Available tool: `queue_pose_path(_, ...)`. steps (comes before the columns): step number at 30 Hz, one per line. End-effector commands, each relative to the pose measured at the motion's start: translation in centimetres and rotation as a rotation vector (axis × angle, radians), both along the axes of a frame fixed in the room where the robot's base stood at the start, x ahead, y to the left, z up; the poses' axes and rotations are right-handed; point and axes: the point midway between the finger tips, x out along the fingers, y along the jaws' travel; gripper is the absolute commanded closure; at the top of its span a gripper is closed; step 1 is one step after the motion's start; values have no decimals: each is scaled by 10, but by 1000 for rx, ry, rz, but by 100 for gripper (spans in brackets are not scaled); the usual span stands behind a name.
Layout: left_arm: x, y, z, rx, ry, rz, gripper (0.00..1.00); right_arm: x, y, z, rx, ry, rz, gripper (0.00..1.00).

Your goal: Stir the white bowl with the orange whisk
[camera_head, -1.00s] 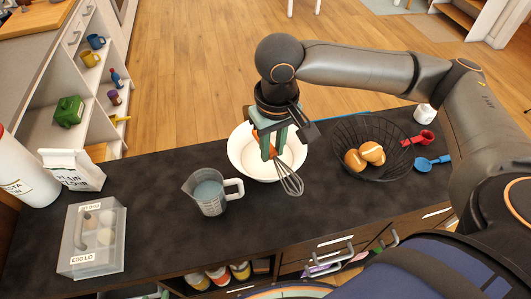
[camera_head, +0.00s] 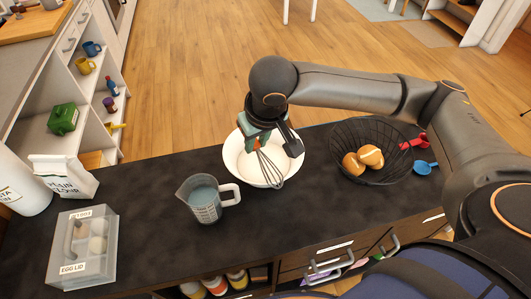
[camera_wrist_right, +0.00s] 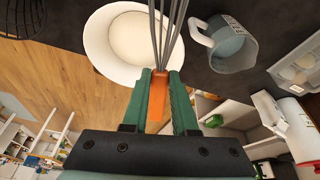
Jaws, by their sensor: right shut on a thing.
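The white bowl (camera_head: 236,160) stands on the dark counter, with pale contents in its bottom. My right gripper (camera_head: 256,142) is over the bowl, shut on the orange handle of the whisk (camera_head: 268,166). The whisk is tilted, its wire head over the right part of the bowl; I cannot tell whether the wires touch the contents. In the right wrist view the green fingers close around the orange handle (camera_wrist_right: 158,98), and the wires reach up past the bowl (camera_wrist_right: 98,42). My left gripper does not show.
A measuring jug (camera_head: 205,200) of pale liquid stands close to the bowl's lower left. A black wire basket (camera_head: 345,133) with bread-like items is on the right, beside red (camera_head: 414,142) and blue (camera_head: 424,168) scoops. An egg box (camera_head: 82,250) and flour bag (camera_head: 62,175) are left.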

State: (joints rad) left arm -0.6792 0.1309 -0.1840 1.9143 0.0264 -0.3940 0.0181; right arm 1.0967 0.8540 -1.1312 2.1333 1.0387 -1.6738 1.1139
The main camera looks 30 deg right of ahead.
Motion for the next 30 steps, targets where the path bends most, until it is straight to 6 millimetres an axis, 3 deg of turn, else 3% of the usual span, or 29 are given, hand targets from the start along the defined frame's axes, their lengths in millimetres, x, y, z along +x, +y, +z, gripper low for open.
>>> queue_pose_path(1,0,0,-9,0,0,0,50,8,-1,-9,-2,-58,9,100)
queue_pose_path(7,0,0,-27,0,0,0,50,44,-10,-12,-11,-326,57,100)
queue_pose_path(15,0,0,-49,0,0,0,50,79,-31,3,-3,-669,123,100)
queue_pose_path(23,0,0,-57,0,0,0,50,88,-40,17,7,-803,144,100)
queue_pose_path(30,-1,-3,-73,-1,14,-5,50,89,-40,3,8,-812,146,100)
